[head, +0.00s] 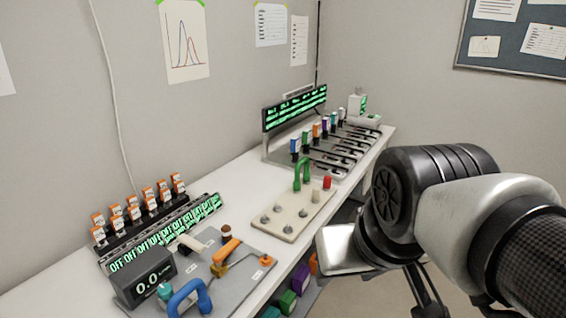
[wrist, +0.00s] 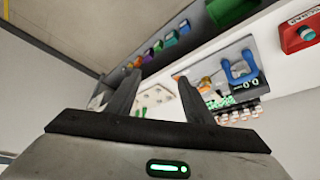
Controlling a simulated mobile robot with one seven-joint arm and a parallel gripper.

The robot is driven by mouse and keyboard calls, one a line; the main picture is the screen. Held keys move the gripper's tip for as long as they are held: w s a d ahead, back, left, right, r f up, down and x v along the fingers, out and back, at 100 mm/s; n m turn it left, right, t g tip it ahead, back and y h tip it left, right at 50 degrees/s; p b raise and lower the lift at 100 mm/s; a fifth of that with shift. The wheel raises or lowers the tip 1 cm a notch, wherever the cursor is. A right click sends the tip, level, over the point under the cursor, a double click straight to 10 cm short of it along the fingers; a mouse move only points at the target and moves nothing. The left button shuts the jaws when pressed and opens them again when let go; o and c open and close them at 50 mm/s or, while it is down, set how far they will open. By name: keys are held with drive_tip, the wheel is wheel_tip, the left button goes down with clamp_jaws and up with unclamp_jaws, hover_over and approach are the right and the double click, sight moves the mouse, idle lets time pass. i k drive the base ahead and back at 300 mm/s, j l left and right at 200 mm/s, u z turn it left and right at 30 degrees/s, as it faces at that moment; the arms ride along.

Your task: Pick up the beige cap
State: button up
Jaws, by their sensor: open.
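The beige cap (head: 316,196) is a small upright cylinder at the far right part of a beige board (head: 268,218) on the white bench in the head view. A red cap (head: 327,183) stands just behind it and a green handle (head: 303,174) to its left. My gripper (wrist: 158,76) is open, with nothing between its two dark fingers. In the head view its fingers are hidden, and my arm end is right of the board, apart from the cap. The wrist view shows the bench tilted and distant; I cannot make out the beige cap there.
A grey plate (head: 245,266) with a blue handle (head: 190,298) and orange valve lies at the front. A rack with a green display (head: 295,107) stands at the back. Coloured bins (head: 287,303) sit under the bench.

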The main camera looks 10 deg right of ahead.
sight(316, 195)
drive_tip(key=z, duration=0.2)
drive_tip(key=i+l+u, duration=0.15)
drive_tip(key=u, duration=0.25)
drive_tip(key=i+l+u, duration=0.1)
drive_tip(key=u, duration=0.35)
drive_tip(key=i+l+u, duration=0.15)
drive_tip(key=l, duration=0.2)
drive_tip(key=i+l+u, duration=0.1)
drive_tip(key=l, duration=0.3)
drive_tip(key=i+l+u, duration=0.15)
drive_tip(key=l, duration=0.25)
drive_tip(key=i+l, duration=0.1)
drive_tip(key=l, duration=0.25)
drive_tip(key=i+l, duration=0.1)
drive_tip(key=l, duration=0.3)
drive_tip(key=i+l, duration=0.1)
drive_tip(key=l, duration=0.25)
